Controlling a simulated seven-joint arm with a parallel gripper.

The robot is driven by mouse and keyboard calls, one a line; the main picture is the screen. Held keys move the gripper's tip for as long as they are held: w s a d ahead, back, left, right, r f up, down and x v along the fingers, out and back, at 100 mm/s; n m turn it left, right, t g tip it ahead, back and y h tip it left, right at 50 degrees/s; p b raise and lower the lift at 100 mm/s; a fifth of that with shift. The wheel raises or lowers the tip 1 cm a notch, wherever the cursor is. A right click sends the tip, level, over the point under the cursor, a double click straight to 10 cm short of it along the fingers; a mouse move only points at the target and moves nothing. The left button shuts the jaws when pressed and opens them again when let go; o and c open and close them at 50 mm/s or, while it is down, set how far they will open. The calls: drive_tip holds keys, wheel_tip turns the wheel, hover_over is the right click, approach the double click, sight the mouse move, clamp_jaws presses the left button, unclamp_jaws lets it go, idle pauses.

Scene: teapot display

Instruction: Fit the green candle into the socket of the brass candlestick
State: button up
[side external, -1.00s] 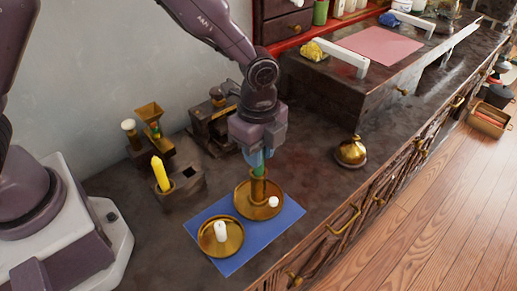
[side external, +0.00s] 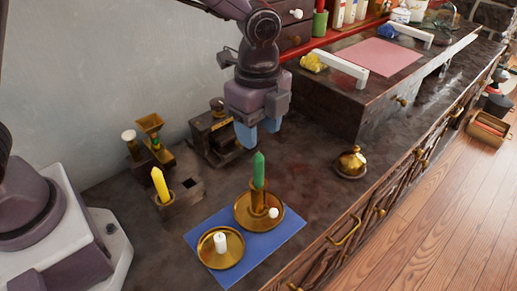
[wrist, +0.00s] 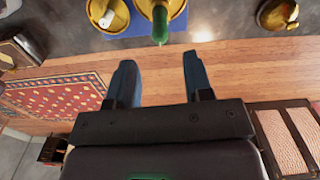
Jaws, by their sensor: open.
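The green candle (side external: 258,171) stands upright in the socket of the brass candlestick (side external: 243,213), which rests on the blue mat (side external: 282,236). The candle also shows at the top of the wrist view (wrist: 160,25), with the candlestick's dish (wrist: 178,8) around its base. My gripper (side external: 258,137) is open and empty, above and slightly behind the candle in the side view. In the wrist view its two blue fingertips (wrist: 158,62) are apart with nothing between them. How deep the candle sits in the socket is hidden.
A second brass candlestick (side external: 208,252) with a short white candle (side external: 221,243) shares the mat. A yellow candle (side external: 160,184) stands in a dark block (side external: 186,192) at left. A brass domed object (side external: 351,163) sits at right. The counter between it and the mat is clear.

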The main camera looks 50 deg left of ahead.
wheel_tip(320, 180, up, 4)
drive_tip(key=shift+f, duration=0.15)
drive_tip(key=s+a+r+n+t, duration=0.2)
drive_tip(key=s+a+r+n, duration=0.2)
drive_tip(key=s+a+n, duration=0.3)
drive_tip(key=s+a+r+n+t, duration=0.3)
drive_tip(key=s+a+r+n, duration=0.2)
drive_tip(key=s+n, duration=0.5)
drive_tip(key=shift+s+a+r+t, duration=0.25)
drive_tip(key=shift+a+r+t, duration=0.05)
drive_tip(key=shift+a, duration=0.65)
